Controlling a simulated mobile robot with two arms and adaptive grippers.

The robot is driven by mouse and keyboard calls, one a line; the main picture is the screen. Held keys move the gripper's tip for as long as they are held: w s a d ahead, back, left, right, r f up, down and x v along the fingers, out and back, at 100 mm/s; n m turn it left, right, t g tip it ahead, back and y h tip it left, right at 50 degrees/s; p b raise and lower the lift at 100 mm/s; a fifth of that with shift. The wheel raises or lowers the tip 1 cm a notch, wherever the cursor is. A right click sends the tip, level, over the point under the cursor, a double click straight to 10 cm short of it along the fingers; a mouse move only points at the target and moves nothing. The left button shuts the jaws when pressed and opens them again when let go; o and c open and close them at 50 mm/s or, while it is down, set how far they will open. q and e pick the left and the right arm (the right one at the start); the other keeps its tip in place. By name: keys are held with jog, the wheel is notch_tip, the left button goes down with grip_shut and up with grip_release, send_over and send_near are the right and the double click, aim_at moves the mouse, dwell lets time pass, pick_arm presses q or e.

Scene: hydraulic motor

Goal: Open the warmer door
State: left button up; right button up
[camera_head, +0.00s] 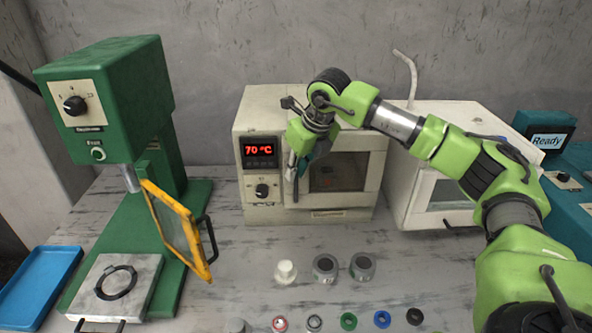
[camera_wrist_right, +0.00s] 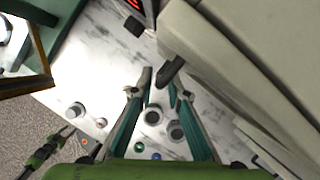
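The warmer (camera_head: 304,215) is a cream box with a red 70 °C display and a knob on its left side. Its windowed door (camera_head: 364,172) looks shut. The door handle (camera_head: 294,180) is a dark upright bar at the door's left edge. My right gripper (camera_head: 305,160) is at the handle's upper part, pointing down. In the right wrist view its teal fingers (camera_wrist_right: 160,84) are apart, and the dark handle end (camera_wrist_right: 170,72) shows at the fingertips. I cannot tell whether they touch. My left gripper, small at the lower left there, is unclear.
A green press (camera_head: 110,100) with a yellow-framed guard (camera_head: 178,232) stands left. A second white box (camera_head: 450,195) stands close right of the warmer. Several small caps and cups, including a grey cup (camera_head: 325,268), lie in front.

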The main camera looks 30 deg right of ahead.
jog(key=shift+w+f, duration=0.1)
jog(key=shift+f, duration=0.2)
jog(key=shift+w+f, duration=0.1)
jog(key=shift+f, duration=0.15)
pick_arm(q)
jog(key=shift+s, duration=0.35)
pick_arm(e)
grip_shut()
